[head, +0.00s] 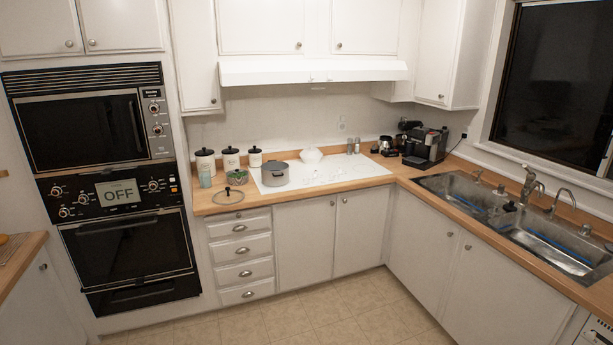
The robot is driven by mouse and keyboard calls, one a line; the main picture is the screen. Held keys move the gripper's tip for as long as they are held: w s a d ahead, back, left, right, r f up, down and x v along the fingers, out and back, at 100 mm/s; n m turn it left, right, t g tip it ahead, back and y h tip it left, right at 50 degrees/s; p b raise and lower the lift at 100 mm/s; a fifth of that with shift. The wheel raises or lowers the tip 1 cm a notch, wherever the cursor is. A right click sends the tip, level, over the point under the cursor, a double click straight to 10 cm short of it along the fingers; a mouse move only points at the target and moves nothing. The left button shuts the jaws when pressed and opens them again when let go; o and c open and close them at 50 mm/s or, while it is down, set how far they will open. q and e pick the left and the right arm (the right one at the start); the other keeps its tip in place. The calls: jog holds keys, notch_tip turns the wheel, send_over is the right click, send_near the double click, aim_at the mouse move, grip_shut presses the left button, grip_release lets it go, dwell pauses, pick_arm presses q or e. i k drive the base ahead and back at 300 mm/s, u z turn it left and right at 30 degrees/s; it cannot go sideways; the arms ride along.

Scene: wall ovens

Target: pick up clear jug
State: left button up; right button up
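I cannot single out a clear jug with certainty. A small dark, glassy pot (385,144) stands on the far counter, left of the black coffee machine, and may be a glass jug; it is too small to tell. A pale, see-through greenish vessel (204,179) stands at the left end of the counter in front of the canisters. Neither of my grippers shows in the head view.
A grey lidded pot (275,174) stands on the white cooktop (335,171). Black-lidded canisters (230,160), a green bowl (236,178) and a round glass lid (227,197) crowd the left counter. The double sink (480,194) is at right. The tiled floor (300,312) is clear.

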aim_at(204, 172)
jog(key=z, duration=0.1)
jog(key=i, duration=2.2)
jog(key=u, duration=0.9)
jog(key=i, duration=1.75)
jog(key=u, duration=1)
jog(key=i, duration=0.2)
jog(key=u, duration=0.15)
